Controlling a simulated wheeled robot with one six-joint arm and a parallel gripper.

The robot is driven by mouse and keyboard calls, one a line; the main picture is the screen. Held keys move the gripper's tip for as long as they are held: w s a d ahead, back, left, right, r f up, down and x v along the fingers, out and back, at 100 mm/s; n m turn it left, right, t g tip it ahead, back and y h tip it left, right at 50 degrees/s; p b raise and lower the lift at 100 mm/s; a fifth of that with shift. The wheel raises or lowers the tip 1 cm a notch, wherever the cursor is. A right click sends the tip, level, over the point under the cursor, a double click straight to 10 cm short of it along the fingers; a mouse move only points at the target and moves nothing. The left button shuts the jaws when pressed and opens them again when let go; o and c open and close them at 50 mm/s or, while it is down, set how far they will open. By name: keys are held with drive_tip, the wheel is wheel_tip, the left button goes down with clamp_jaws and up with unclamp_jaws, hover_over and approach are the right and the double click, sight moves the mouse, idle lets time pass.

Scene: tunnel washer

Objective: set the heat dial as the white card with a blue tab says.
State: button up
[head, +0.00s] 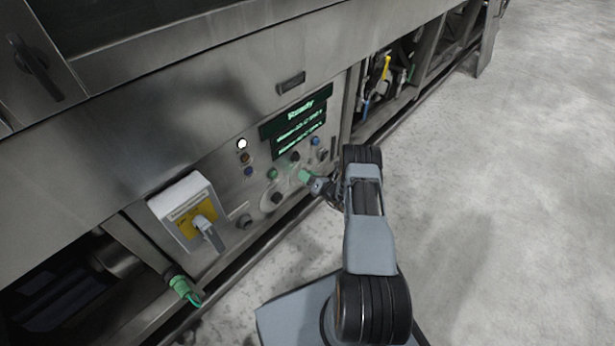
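The washer's control panel (256,190) is at the centre of the head view, with several small knobs and buttons. One black dial (276,198) sits on a pale round plate low on the panel. I cannot read its marks or tell which dial is the heat dial. My gripper (312,183) is at the panel's lower right, close to a green part (304,175) and right of that black dial. It is small and partly hidden by my arm, so whether its fingers are open does not show. I cannot make out a white card with a blue tab.
A green-lit display (300,118) reads "Ready" above the knobs. A white switch box (170,206) with a yellow label and grey handle juts out at the left. An open bay (388,80) with coloured fittings is to the right. The floor (500,200) at the right is clear.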

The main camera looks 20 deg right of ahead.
drive_tip(key=c, duration=0.7)
drive_tip(key=shift+n, duration=0.3)
drive_tip(key=n+b, duration=0.4)
drive_tip(key=n, duration=0.7)
drive_tip(key=shift+a, duration=0.1)
drive_tip(key=shift+b, duration=0.3)
drive_tip(key=o, duration=0.9)
